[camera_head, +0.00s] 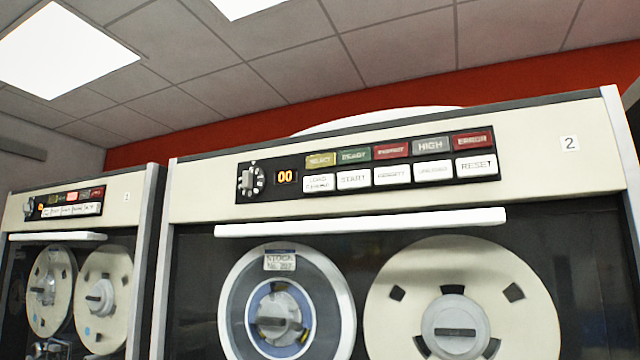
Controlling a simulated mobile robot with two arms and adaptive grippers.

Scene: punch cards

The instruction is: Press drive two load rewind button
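Drive two (560,105) is the large tape cabinet at centre and right, with a "2" label at its upper right. Its black control panel (290,160) has a dial, a display reading "00", an upper row of coloured indicators and a lower row of white buttons. The load rewind button (319,183) is the leftmost white button, just right of the display; its small two-line text is only partly legible. The START button (354,179) is directly to its right. Neither of my grippers is in view, and nothing covers the panel.
A white horizontal bar (360,222) juts out below the panel, above two tape reels (285,310) and (460,300). Another drive (80,240) with its own panel stands at left, set further back. The space before drive two's panel looks clear.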

